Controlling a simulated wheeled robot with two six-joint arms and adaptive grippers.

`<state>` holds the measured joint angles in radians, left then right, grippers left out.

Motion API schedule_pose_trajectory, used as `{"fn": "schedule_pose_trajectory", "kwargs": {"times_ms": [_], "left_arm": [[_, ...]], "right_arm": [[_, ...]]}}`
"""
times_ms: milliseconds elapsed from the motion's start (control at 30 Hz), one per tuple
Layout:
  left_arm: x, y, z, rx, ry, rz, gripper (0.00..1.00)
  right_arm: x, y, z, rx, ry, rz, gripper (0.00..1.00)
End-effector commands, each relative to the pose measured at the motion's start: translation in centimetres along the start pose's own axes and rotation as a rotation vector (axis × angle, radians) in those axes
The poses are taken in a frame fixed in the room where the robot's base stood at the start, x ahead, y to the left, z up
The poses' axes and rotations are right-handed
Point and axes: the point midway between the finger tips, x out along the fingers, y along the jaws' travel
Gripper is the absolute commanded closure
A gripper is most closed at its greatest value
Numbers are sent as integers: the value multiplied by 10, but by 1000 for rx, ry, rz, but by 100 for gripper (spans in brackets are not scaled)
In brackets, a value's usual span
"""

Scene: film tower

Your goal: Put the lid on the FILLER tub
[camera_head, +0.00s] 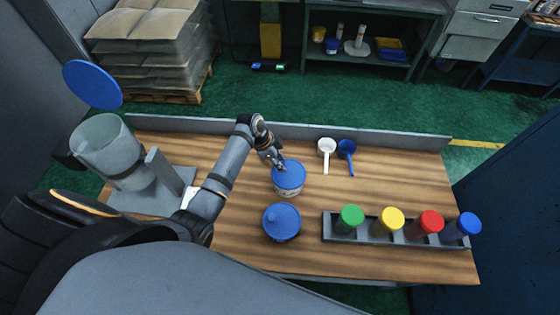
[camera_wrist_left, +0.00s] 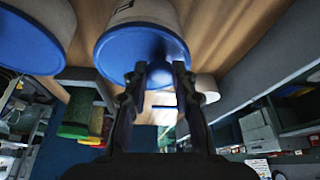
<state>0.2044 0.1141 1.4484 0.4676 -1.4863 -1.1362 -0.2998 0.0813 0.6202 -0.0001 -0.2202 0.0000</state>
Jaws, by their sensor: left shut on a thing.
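A pale tub (camera_head: 289,193) with a printed band stands in the middle of the bench; I cannot read its label. A blue lid (camera_head: 289,174) covers its top and looks level. My left gripper (camera_head: 279,163) is shut on the knob of this lid. In the left wrist view, the fingers (camera_wrist_left: 159,72) close around the knob under the blue lid (camera_wrist_left: 125,48), which lies against the pale tub (camera_wrist_left: 140,12) with no clear gap. A second tub with a blue knobbed lid (camera_head: 282,221) stands nearer me. My right gripper is not in view.
A rack (camera_head: 330,231) with green, yellow, red and blue-capped jars stands at front right. A white scoop (camera_head: 326,147) and a blue scoop (camera_head: 347,151) lie behind. A clear hopper machine (camera_head: 107,147) stands at left.

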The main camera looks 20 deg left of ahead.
Motion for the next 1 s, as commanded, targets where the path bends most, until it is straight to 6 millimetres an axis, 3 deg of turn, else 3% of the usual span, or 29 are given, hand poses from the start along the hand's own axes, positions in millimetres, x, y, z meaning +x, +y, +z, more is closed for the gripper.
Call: {"fn": "schedule_pose_trajectory", "kwargs": {"times_ms": [1000], "left_arm": [[-1, 0, 0, 0, 0, 0, 90]], "right_arm": [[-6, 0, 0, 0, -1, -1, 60]]}}
